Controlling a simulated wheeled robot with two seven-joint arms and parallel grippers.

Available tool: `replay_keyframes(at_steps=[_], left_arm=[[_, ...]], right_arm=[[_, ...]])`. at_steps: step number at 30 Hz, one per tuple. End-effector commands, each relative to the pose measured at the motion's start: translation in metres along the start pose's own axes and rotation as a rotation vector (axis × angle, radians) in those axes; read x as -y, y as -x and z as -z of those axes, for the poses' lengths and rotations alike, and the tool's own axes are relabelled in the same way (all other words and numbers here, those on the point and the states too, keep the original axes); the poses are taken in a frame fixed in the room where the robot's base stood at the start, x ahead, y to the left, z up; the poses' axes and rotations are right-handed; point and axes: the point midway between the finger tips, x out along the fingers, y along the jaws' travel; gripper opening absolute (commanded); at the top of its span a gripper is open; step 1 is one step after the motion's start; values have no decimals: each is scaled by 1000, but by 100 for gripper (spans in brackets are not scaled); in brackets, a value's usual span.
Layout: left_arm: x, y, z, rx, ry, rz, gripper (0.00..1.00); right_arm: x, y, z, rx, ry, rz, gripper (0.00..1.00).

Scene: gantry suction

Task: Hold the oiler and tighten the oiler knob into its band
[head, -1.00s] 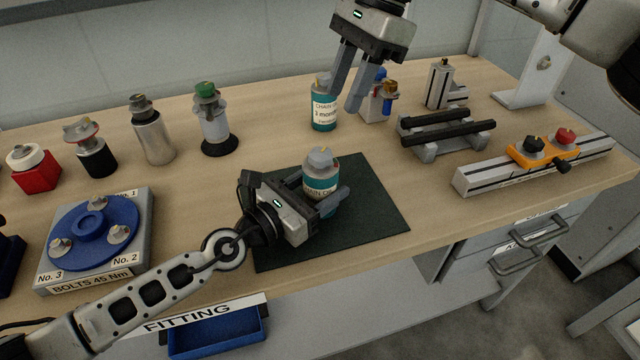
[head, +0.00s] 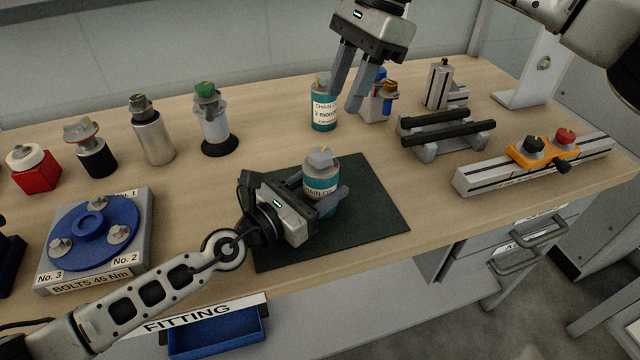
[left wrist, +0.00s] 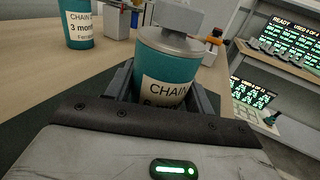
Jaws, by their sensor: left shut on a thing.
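The oiler (head: 322,186) is a teal can with a white "CHAIN" label and a grey knob (head: 319,158) on top. It stands upright on the dark green mat (head: 375,215). My left gripper (head: 325,205) is shut around its lower body; the left wrist view shows the oiler (left wrist: 165,75) between the two fingers. Whether the knob sits in its band cannot be made out. My right gripper (head: 362,100) is open and points down above the back of the bench, close to a second teal can (head: 323,110) labelled "CHAIN" and "3 months". Its fingers look empty.
A blue three-bolt disc (head: 88,228) on a grey block is at left. Several fittings, such as a silver cylinder (head: 152,135), line the back. A grey rail (head: 480,178) with an orange block (head: 540,150) is at right. The mat's right part is bare.

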Motion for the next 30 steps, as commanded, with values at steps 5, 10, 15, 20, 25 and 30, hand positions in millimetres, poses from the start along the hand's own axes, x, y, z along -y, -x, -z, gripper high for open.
replay_keyframes(at_steps=[5, 10, 15, 20, 25, 30], left_arm=[[0, 0, 0, 0, 0, -1, 3], [0, 0, 0, 0, 0, -1, 3], [-1, 0, 0, 0, 0, -1, 3], [-1, 0, 0, -1, 0, -1, 3], [-1, 0, 0, 0, 0, -2, 3], [-1, 0, 0, 0, 0, -1, 3]], right_arm=[[-2, -13, -7, 81, -41, -5, 57], [-16, -50, -42, 445, -270, -53, 57], [-33, -56, -78, 958, -729, -240, 57], [-41, -42, -71, 1361, -1248, -551, 57], [-48, -42, -30, 1654, -1831, -1007, 57], [-66, -67, 13, -1619, 2142, 1362, 57]])
